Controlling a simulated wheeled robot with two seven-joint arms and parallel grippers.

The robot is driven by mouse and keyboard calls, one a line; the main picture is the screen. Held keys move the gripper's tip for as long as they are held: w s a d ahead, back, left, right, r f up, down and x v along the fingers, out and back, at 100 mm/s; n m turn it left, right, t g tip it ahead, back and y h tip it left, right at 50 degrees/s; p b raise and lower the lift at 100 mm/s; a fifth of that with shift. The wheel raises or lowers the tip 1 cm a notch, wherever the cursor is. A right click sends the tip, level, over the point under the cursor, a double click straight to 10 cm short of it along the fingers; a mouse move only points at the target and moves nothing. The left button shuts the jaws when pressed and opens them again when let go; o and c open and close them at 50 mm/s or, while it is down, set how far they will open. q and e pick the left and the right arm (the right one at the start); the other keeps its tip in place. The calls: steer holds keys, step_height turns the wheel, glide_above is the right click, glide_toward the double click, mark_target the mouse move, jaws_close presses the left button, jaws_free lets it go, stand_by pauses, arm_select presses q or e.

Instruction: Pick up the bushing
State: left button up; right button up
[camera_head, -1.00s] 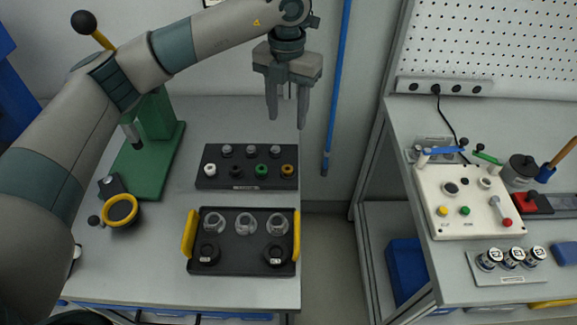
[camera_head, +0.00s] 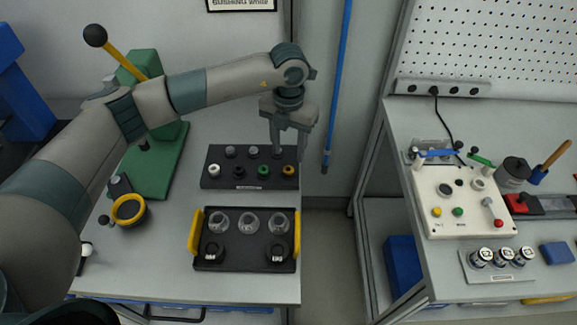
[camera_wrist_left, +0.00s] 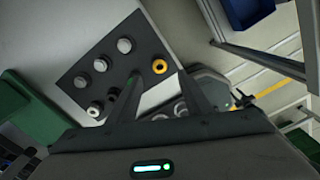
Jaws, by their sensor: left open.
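A dark rack (camera_head: 226,163) stands on the left table. Its front row holds a white bushing (camera_head: 213,170), a black bushing (camera_head: 239,172), a green bushing (camera_head: 263,171) and a yellow-orange bushing (camera_head: 288,170). Grey pegs stand in the row behind. My left gripper (camera_head: 290,154) is open and empty, pointing down over the rack's right end. In the left wrist view the yellow-orange bushing (camera_wrist_left: 159,67) shows between the fingertips (camera_wrist_left: 159,75), apart from both. The left finger largely hides the green bushing there. My right gripper is not in view.
A black tray (camera_head: 248,261) with yellow handles holds clear cups and dark rings in front of the rack. A green press (camera_head: 160,165) stands at the left. A gap separates this table from the right bench (camera_head: 450,275), which holds a control panel (camera_head: 460,225).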

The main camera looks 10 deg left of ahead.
mark_target(289, 169)
arm_select(q)
steer(key=shift+f, duration=1.1)
steer(key=shift+f+p, duration=0.6)
steer(key=shift+p, duration=0.45)
step_height(289, 169, down, 3)
steer(key=shift+r+p, duration=0.1)
steer(key=shift+p, duration=0.75)
steer(key=shift+w+f, duration=0.1)
steer(key=shift+f, duration=0.5)
